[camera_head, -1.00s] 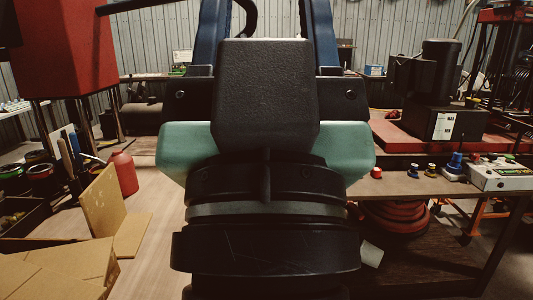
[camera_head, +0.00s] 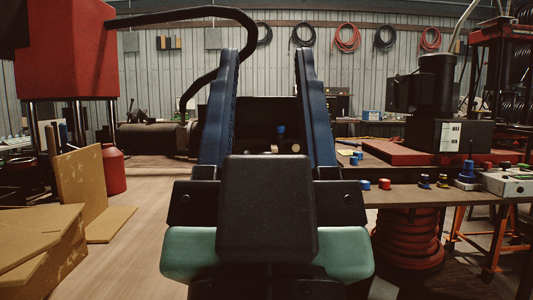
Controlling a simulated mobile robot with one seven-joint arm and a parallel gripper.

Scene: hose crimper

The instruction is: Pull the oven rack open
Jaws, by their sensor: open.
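My gripper (camera_head: 267,52) is at the upper middle of the head view, pointing away from me. Its two long blue fingers stand wide apart with nothing gripped between them. The black block of my wrist and teal parts of my arm fill the lower middle and hide what lies behind them. I cannot make out an oven or its rack. A dark box-like shape (camera_head: 265,108) shows beyond and between the fingers; I cannot tell what it is.
A workbench (camera_head: 420,195) at right carries small knobs and a pale control box (camera_head: 508,182). Coiled red hose (camera_head: 408,240) sits beneath it. A red machine (camera_head: 68,50), a red can (camera_head: 114,168) and cardboard (camera_head: 38,245) stand left. Bare wooden surface (camera_head: 135,265) shows at lower left.

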